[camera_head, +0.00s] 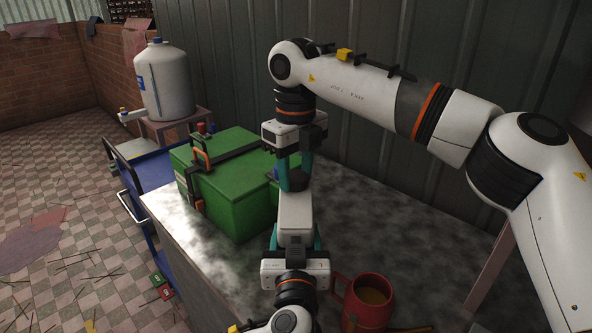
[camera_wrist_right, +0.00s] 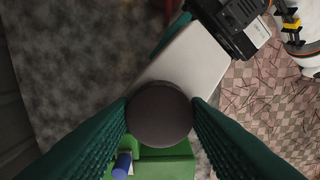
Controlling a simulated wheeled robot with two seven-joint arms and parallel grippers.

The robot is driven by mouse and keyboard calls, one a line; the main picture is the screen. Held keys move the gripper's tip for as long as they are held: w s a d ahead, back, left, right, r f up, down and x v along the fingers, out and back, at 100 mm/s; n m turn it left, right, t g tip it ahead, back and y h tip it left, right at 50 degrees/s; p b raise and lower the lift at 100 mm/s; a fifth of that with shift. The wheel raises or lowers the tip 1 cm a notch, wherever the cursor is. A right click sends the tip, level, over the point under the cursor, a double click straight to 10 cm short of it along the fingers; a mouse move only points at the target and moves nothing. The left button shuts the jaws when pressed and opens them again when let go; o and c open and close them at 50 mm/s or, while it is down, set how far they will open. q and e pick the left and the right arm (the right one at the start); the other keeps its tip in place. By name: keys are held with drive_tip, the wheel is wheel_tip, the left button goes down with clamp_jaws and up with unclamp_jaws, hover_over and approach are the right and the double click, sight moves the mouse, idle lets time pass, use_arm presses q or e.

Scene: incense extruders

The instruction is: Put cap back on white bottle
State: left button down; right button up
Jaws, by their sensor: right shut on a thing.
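The white bottle (camera_head: 295,212) is a pale rounded block held above the table by my left gripper (camera_head: 295,240), whose teal fingers flank its lower part. It also shows in the right wrist view (camera_wrist_right: 190,62). The dark round cap (camera_head: 298,182) is at the bottle's upper end, and it shows as a disc in the right wrist view (camera_wrist_right: 159,114). My right gripper (camera_head: 295,175) comes from above, with its green fingers shut on the cap's two sides. The cap overlaps the bottle's end in both views; whether it is seated or only close cannot be told.
A green box (camera_head: 240,205) with black straps stands on the grey table (camera_head: 215,262), left of the grippers. A red mug (camera_head: 368,300) with brownish contents stands at the front right. A blue cart (camera_head: 145,175) and a large white jug (camera_head: 165,85) are beyond the table.

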drive_tip(key=m, duration=0.2)
drive_tip(key=shift+m, duration=0.4)
drive_tip(key=o, duration=1.1)
drive_tip(key=shift+r, duration=2.25)
drive_tip(key=shift+c, duration=0.2)
wheel_tip(320, 180, up, 2)
drive_tip(key=n, duration=0.6)
drive_tip(key=r+n, duration=0.1)
drive_tip(key=shift+r+n, duration=0.25)
drive_tip(key=shift+n, duration=0.15)
